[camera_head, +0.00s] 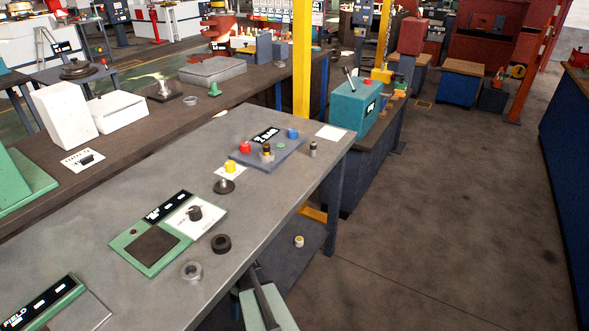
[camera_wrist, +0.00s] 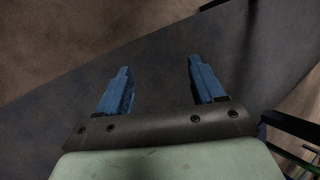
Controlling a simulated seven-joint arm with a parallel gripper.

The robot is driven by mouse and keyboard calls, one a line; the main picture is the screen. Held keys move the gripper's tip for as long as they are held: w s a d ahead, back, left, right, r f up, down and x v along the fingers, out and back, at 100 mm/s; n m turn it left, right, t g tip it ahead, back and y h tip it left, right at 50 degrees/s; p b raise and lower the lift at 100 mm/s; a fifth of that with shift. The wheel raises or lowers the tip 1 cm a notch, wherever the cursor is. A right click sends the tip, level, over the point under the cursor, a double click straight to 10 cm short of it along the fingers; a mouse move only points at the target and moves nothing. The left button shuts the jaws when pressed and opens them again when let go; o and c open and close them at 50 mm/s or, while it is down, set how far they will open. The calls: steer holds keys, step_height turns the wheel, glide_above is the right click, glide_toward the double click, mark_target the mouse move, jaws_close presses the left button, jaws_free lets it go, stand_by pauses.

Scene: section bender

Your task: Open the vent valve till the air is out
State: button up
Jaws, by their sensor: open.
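A grey plate (camera_head: 290,155) with a black label lies near the far end of the long grey table. It bears a red knob (camera_head: 245,147), a brass-and-black fitting (camera_head: 267,153), a blue knob (camera_head: 292,133) and a small green button (camera_head: 281,146). A yellow knob (camera_head: 230,167) stands on a white card beside it. I cannot tell which of these is the vent valve; no label is readable. My gripper (camera_wrist: 158,68) is open and empty in the wrist view, its blue fingers apart over a dark flat surface. In the head view, its fingertips cannot be made out.
A teal box (camera_head: 354,105) stands beyond. Floor (camera_head: 430,200) at right is clear.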

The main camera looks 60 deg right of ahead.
steer(key=s+d+r+t, duration=0.2)
steer(key=d+r, duration=0.1)
steer(key=d, duration=0.9)
steer(key=s+d+r+t, duration=0.1)
steer(key=s+d+r, duration=0.15)
steer(key=d, duration=0.95)
steer(key=s+d+r+t, duration=0.2)
steer(key=d+r, duration=0.1)
steer(key=d, duration=0.9)
steer(key=s+d+r+t, duration=0.1)
steer(key=s+d+r, duration=0.5)
steer(key=s+d, duration=0.25)
steer(key=s+d+r+t+h, duration=0.1)
steer(key=s+d+r+t, duration=0.1)
steer(key=s+d+r, duration=0.55)
steer(key=s+d+r+t, duration=0.1)
steer(key=s+d+r, duration=0.3)
steer(key=s+d, duration=0.55)
step_height(320, 180, up, 35)
steer(key=n+g+h, duration=0.2)
steer(key=n+h, duration=0.2)
glide_above(294, 130)
steer(key=s+d, duration=0.1)
steer(key=s, duration=0.4)
steer(key=x, duration=1.2)
steer(key=shift+w+f, duration=0.2)
steer(key=shift+f, duration=0.15)
